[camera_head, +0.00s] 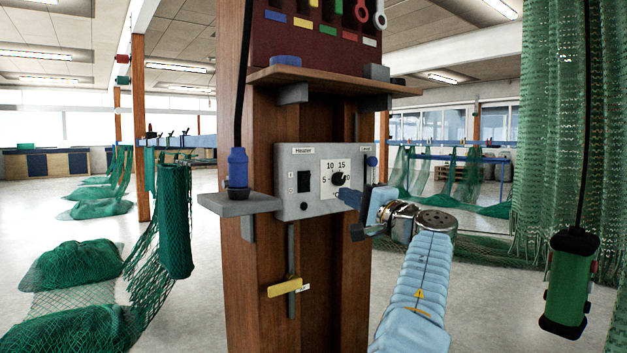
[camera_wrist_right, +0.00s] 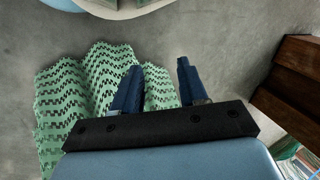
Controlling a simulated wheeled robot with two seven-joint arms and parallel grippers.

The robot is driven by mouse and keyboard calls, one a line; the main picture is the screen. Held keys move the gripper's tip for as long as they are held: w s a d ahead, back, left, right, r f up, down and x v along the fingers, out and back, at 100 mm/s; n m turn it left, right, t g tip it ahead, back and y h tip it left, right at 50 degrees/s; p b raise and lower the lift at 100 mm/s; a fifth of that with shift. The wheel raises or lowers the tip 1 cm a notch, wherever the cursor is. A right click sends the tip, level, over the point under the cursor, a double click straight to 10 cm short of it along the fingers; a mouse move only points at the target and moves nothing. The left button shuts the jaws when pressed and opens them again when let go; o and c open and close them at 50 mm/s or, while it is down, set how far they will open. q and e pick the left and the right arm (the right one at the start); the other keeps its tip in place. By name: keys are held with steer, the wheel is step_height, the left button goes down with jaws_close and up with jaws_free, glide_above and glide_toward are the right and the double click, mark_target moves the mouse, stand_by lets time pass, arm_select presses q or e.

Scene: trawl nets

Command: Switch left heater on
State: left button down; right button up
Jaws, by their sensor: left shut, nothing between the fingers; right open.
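A grey heater control box (camera_head: 296,153) is mounted on the wooden post in the head view. It has a black rocker switch (camera_head: 304,181) on its left and a black dial (camera_head: 338,179) with numbers on a white plate to the right. My left gripper (camera_head: 346,196) is shut and empty, its tips in front of the lower right of the dial plate. I cannot tell if they touch it. The switch is clear of the gripper. My right gripper (camera_wrist_right: 160,68) is open and empty in the right wrist view, above the floor.
A small grey shelf (camera_head: 240,206) with a blue cable plug (camera_head: 237,168) juts out left of the box. A wooden shelf (camera_head: 330,80) is above. A yellow-handled valve (camera_head: 285,287) is below. A green hanging control (camera_head: 570,280) is at right.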

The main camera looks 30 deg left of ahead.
arm_select(q)
steer(key=p, duration=0.6)
glide_toward(304, 175)
steer(key=r+x, duration=0.1)
steer(key=x, duration=0.4)
steer(key=shift+w+a+f+p, duration=0.15)
steer(key=shift+a, duration=0.25)
steer(key=shift+w+a+f+p, duration=0.1)
steer(key=shift+w+a+p, duration=0.05)
steer(key=shift+a, duration=0.25)
